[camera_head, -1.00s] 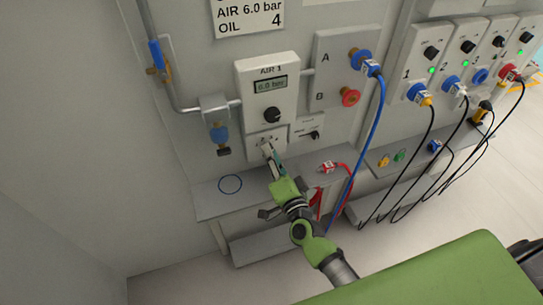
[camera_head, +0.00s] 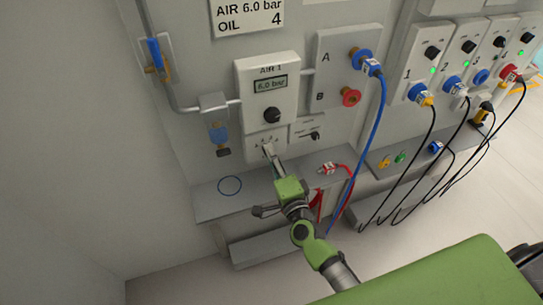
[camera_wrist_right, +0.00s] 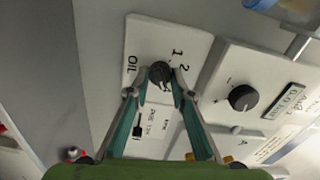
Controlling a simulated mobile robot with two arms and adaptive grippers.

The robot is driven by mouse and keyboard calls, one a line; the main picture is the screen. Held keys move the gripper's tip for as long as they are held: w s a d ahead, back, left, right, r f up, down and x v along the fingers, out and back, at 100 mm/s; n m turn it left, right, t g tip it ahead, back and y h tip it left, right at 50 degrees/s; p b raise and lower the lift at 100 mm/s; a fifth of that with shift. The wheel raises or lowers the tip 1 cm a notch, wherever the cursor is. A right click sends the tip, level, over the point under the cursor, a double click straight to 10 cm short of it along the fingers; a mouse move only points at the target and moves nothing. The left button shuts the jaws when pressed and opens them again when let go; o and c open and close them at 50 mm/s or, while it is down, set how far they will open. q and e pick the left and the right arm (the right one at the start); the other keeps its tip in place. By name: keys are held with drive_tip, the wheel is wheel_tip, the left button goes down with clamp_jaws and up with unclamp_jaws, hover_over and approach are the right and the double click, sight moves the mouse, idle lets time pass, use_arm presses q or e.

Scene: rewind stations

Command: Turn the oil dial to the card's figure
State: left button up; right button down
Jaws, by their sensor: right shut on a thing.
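The card (camera_head: 247,14) at the top of the head view reads AIR 6.0 bar and OIL 4. The oil dial is a small black knob (camera_wrist_right: 160,74) on a white plate (camera_wrist_right: 142,42) marked OIL, with the figures 1 and 2 visible beside it. My right gripper (camera_head: 268,150) reaches up to this plate below the AIR 1 unit. In the wrist view its two teal fingers (camera_wrist_right: 161,78) are shut on the oil dial, one on each side. The fingers hide part of the scale, and I cannot tell which figure the dial points to. My left gripper is out of view.
The AIR 1 unit (camera_head: 267,100) above shows 6.0 bar over a black knob (camera_head: 272,115). A small switch plate (camera_head: 306,132) sits close on the right. A shelf (camera_head: 207,207) with a blue ring mark lies below. A blue hose (camera_head: 381,100) hangs at the right.

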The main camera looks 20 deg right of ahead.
drive_tip(key=c, duration=1.8)
unclamp_jaws()
drive_tip(key=shift+s, duration=0.15)
drive_tip(key=s, duration=1.1)
drive_tip(key=shift+s+d, duration=0.2)
drive_tip(key=shift+s, duration=0.2)
drive_tip(key=shift+f, duration=0.1)
